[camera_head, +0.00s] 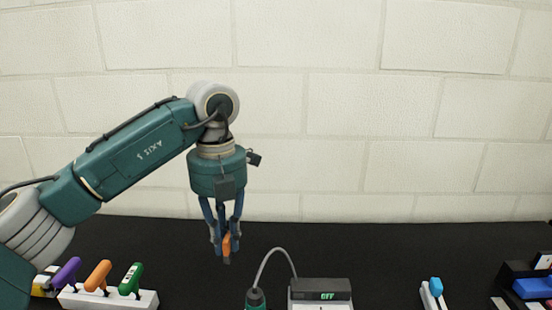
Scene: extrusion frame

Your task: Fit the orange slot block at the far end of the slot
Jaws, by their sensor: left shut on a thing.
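My left gripper (226,246) points down above the black table and is shut on a small orange piece (227,242). The piece has a dark lower tip and hangs in the air, apart from the things around it. I take it to be the orange slot block, but it is small in the view. The extrusion frame and its slot cannot be made out in this view. My right gripper is not in view.
A white holder (146,299) with purple, orange and green handles stands at lower left. A device reading OFF (320,290) has a grey cable to a green tool (256,299). A blue-topped piece (435,287) and dark bins (528,284) are at right. The black table (385,250) is clear behind.

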